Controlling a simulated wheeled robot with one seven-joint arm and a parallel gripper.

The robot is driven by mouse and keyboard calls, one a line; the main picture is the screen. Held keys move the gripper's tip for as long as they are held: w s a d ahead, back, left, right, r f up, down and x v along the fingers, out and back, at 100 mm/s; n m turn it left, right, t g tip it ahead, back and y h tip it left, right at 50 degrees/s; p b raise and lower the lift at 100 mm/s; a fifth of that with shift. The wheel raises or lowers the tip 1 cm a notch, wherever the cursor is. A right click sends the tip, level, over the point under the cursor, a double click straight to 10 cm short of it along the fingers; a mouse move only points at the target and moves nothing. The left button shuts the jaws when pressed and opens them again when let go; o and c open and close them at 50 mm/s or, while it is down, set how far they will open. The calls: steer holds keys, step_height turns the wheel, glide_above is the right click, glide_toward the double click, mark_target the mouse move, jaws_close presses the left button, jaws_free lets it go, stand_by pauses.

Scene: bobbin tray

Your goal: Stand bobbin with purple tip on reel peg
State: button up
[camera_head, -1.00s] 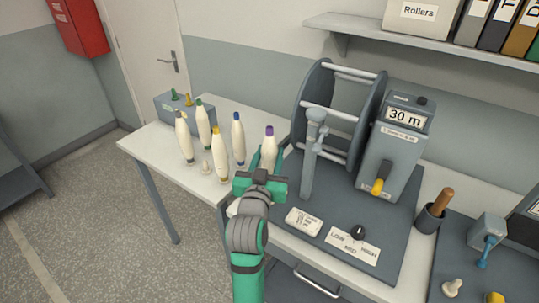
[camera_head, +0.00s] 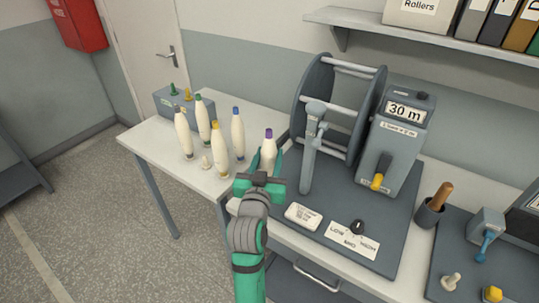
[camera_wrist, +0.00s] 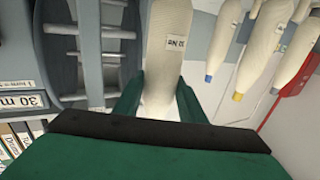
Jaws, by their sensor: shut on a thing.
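The purple-tipped bobbin (camera_head: 268,148) is cream and stands nearly upright, purple end up, left of the grey reel stand. My gripper (camera_head: 266,163) is shut on it, with a green finger on each side. In the wrist view the bobbin's pale body (camera_wrist: 166,55), with a small printed label, lies between the fingers (camera_wrist: 158,100). My gripper hides its lower end, so I cannot tell whether it touches anything. The reel (camera_head: 318,90) has grey discs and pale bars, with a grey post (camera_head: 311,150) in front. I cannot make out the reel peg.
Bobbins with green (camera_head: 203,122), yellow (camera_head: 220,152) and blue tips (camera_head: 237,135), and another bobbin (camera_head: 183,133), stand at left around a small peg (camera_head: 206,161). The 30 m counter (camera_head: 400,135) with its yellow-knobbed crank is right of the reel. A tool cup (camera_head: 429,214) stands farther right.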

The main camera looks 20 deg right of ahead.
steer(key=shift+f, duration=1.45)
steer(key=o, duration=1.2)
steer(key=shift+s, duration=0.15)
steer(key=v, duration=1)
steer(key=shift+s+a, duration=0.15)
steer(key=shift+s, duration=0.1)
